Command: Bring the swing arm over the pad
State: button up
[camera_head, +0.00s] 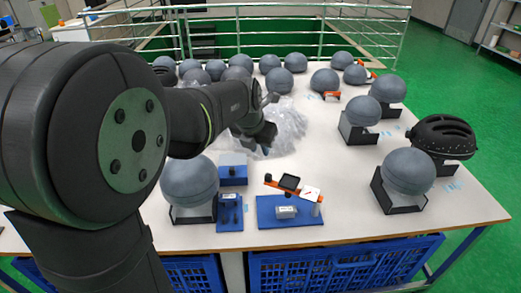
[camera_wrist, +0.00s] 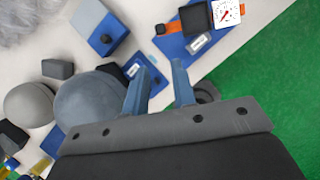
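The swing arm (camera_head: 289,183) is an orange bar with a black square block and a white dial at its right end, where a pale post stands. It runs above the back part of a blue base (camera_head: 266,217). The silver pad (camera_head: 286,212) on the base shows uncovered, in front of the bar. In the wrist view the swing arm (camera_wrist: 162,30) is at the top, with the pad (camera_wrist: 200,43) just below it. My gripper (camera_wrist: 161,68) is open and empty, its two blue fingers apart, and not touching the swing arm. In the head view my gripper (camera_head: 256,137) is above the table, behind and left of the base.
A grey ball on a stand (camera_head: 189,184) and a smaller blue fixture (camera_head: 230,212) are left of the base, with a blue-grey block (camera_head: 232,172) behind. Clear plastic wrap (camera_head: 287,125) lies behind. Grey balls and a black helmet (camera_head: 443,139) are at right. Table between is clear.

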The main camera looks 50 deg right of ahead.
jog(key=shift+d+m, duration=0.1)
jog(key=shift+m, duration=0.2)
jog(key=c, duration=0.3)
jog(key=shift+w+d+f+m, duration=0.1)
jog(key=shift+d+f+m, duration=0.05)
jog(key=shift+m, duration=0.45)
grip_shut()
jog(key=w+d+f+m, duration=0.1)
jog(key=d+f+m, duration=0.25)
jog(key=m, duration=1.35)
jog(key=w+d+f+m, duration=0.2)
jog(key=d+m, duration=0.3)
jog(key=m, duration=1.2)
notch_tip(320, 180, down, 10)
jog(key=shift+s+a+r+y, duration=0.2)
jog(key=shift+s+y, duration=0.05)
jog(key=shift+y, duration=0.05)
